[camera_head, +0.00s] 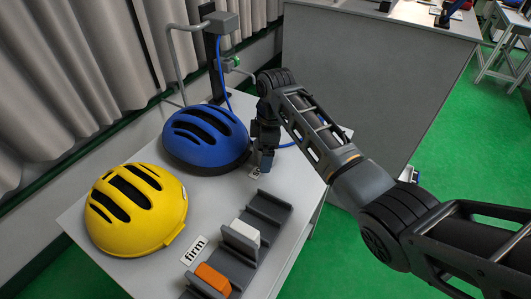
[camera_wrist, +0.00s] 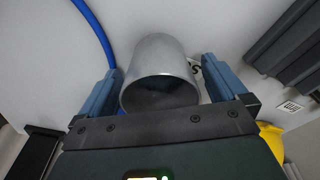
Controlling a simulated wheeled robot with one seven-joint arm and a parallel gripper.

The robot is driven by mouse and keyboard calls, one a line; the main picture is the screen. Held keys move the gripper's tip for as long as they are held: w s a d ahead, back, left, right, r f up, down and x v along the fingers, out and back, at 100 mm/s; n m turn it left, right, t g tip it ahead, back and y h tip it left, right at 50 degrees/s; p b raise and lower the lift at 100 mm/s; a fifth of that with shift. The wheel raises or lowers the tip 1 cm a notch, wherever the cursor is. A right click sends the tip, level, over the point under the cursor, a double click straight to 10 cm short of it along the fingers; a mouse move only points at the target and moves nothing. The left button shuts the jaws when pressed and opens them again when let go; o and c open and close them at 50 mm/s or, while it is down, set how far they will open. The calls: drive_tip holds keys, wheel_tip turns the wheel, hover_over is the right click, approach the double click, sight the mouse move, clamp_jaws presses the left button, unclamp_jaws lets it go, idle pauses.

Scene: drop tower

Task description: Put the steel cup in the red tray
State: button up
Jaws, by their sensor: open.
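The steel cup (camera_wrist: 159,62) is on the pale table between the two fingers of my gripper (camera_wrist: 161,72) in the wrist view. Its dark open mouth faces the camera. The fingers are open, one on each side; a gap shows at the right, and the left finger is very near the cup wall. In the head view my gripper (camera_head: 263,164) points down at the table beside the blue helmet, and the cup cannot be made out there. No red tray shows in either view.
A blue helmet (camera_head: 207,138) and a yellow helmet (camera_head: 136,208) lie on the table (camera_head: 165,270). A dark grey slotted rack (camera_head: 268,207) holds a white block (camera_head: 245,231) and an orange block (camera_head: 213,278). A label reading "firm" (camera_head: 194,250) lies beside it. A blue cable (camera_wrist: 95,30) runs near the cup.

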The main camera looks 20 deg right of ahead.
drive_tip(key=shift+c, duration=0.5)
drive_tip(key=c, duration=1.1)
drive_tip(key=shift+r, duration=0.1)
